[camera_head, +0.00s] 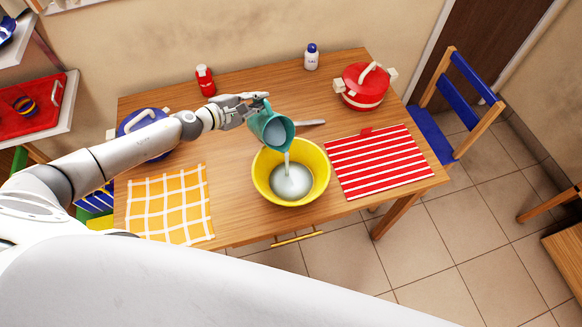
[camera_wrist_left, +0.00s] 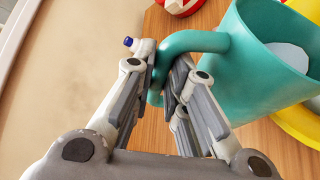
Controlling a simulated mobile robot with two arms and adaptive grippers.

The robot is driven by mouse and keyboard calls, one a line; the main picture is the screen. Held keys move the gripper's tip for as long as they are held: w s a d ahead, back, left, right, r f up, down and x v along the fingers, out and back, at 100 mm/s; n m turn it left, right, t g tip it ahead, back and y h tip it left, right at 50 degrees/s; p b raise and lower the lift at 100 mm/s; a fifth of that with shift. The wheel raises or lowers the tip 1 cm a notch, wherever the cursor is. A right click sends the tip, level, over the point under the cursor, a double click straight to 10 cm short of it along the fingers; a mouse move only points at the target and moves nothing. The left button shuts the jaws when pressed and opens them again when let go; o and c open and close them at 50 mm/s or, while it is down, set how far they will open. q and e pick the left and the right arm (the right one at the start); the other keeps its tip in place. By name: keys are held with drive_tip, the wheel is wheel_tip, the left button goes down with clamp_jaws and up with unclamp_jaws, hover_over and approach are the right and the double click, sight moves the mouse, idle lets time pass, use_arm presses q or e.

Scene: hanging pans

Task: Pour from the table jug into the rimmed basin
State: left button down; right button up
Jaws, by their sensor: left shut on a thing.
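The teal jug (camera_head: 270,125) is tilted over the yellow rimmed basin (camera_head: 262,180). A whitish stream runs from its lip into the basin, where pale liquid (camera_head: 291,181) covers the bottom. My left gripper (camera_head: 258,100) is shut on the jug's handle. In the left wrist view the gripper (camera_wrist_left: 163,92) closes around the teal handle of the jug (camera_wrist_left: 240,75), and pale liquid shows inside the jug. Part of the basin (camera_wrist_left: 299,125) shows behind the jug there. My right gripper is not in view.
On the wooden table (camera_head: 235,222) are a red-striped cloth (camera_head: 378,160), a yellow checked cloth (camera_head: 170,205), a red pot (camera_head: 362,86), a blue pot (camera_head: 146,135), a red bottle (camera_head: 205,80) and a white bottle (camera_head: 311,58). A blue chair (camera_head: 433,135) stands at the right.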

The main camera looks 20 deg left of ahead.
use_arm(q)
drive_tip(key=shift+s+d+r+m+t, duration=0.2)
drive_tip(key=shift+s+d+m+t, duration=0.2)
drive_tip(key=shift+d+m, duration=0.15)
idle(2.9)
